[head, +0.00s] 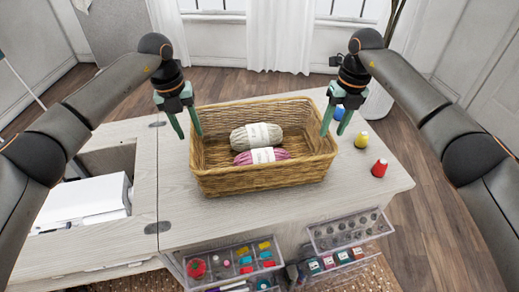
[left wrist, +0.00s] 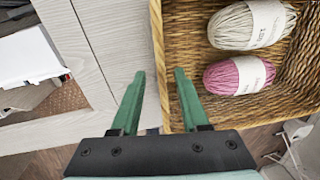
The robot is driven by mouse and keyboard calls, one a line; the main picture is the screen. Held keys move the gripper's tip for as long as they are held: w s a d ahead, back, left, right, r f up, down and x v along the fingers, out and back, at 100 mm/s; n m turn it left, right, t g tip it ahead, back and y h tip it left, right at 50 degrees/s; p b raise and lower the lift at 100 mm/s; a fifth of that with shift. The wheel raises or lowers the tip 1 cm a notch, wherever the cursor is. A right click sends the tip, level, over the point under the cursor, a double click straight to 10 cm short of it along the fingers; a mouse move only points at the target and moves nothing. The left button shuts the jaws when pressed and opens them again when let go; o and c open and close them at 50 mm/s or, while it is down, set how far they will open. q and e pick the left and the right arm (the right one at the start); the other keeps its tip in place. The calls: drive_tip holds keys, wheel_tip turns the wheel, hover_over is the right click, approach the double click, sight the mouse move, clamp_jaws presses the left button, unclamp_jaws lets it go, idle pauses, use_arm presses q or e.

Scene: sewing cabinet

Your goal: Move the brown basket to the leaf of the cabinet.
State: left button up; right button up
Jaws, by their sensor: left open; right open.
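The brown wicker basket (head: 262,180) stands upright on the pale wood cabinet top (head: 205,225), on the section right of two dark hinges. A grey yarn ball (head: 256,137) and a pink one (head: 262,156) lie in it; both show in the left wrist view. My left gripper (head: 187,123) is open at the basket's left wall. In the left wrist view, my left gripper (left wrist: 158,74) has one finger outside and one inside the basket's rim (left wrist: 158,40). My right gripper (head: 336,120) is open at the right rim, its fingers apart; whether they straddle the rim is unclear.
Blue, yellow (head: 361,140) and red (head: 379,168) thread spools stand right of the basket. Clear drawers (head: 350,231) with sewing supplies stick out at the front. A white object (head: 85,200) sits in the opening at left. Bare wood lies between basket and hinges.

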sight(197, 148)
use_arm(q)
drive_tip(key=f, duration=0.5)
drive_tip(key=d+f, duration=0.1)
drive_tip(key=f, duration=0.1)
drive_tip(key=shift+w+f, duration=0.1)
drive_tip(key=shift+f, duration=0.25)
use_arm(e)
drive_tip(key=f, duration=0.5)
drive_tip(key=a+f, duration=0.1)
drive_tip(key=f, duration=0.1)
drive_tip(key=shift+f, duration=0.3)
use_arm(q)
clamp_jaws()
use_arm(e)
clamp_jaws()
use_arm(q)
drive_tip(key=shift+r, duration=0.1)
use_arm(e)
drive_tip(key=shift+r, duration=0.1)
